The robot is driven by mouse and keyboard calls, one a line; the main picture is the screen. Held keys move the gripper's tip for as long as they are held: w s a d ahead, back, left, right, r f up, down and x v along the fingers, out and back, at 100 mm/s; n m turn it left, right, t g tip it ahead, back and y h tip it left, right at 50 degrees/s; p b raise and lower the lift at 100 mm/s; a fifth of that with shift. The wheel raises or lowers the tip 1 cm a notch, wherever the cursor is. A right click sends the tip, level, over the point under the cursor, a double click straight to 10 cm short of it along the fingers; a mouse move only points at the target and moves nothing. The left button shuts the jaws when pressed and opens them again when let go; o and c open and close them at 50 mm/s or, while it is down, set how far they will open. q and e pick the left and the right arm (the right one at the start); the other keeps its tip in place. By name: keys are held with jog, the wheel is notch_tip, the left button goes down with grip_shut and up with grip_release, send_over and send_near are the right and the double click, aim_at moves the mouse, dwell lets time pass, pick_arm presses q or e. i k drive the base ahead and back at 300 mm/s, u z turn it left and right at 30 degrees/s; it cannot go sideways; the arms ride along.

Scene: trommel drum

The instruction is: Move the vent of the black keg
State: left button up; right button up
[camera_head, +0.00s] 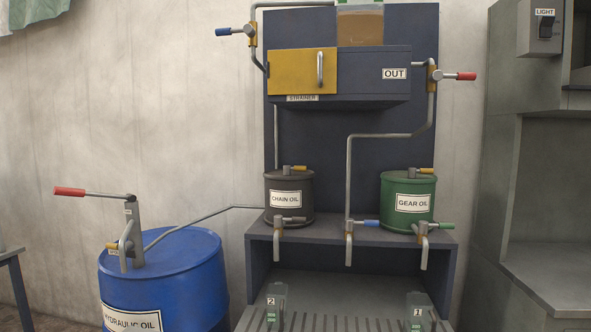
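Neither of my grippers shows in the head view.
A green GEAR OIL keg (388,190) stands right, with its own yellow-levered lid fitting. A pipe with a blue-handled tap (365,223) comes down between the kegs. A blue drum (190,275) with a red-handled pump stands left. A grey cabinet (515,170) stands right.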

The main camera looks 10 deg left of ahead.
aim_at(287, 169)
jog(key=z, duration=0.65)
jog(key=i, duration=0.9)
jog(key=u, duration=0.35)
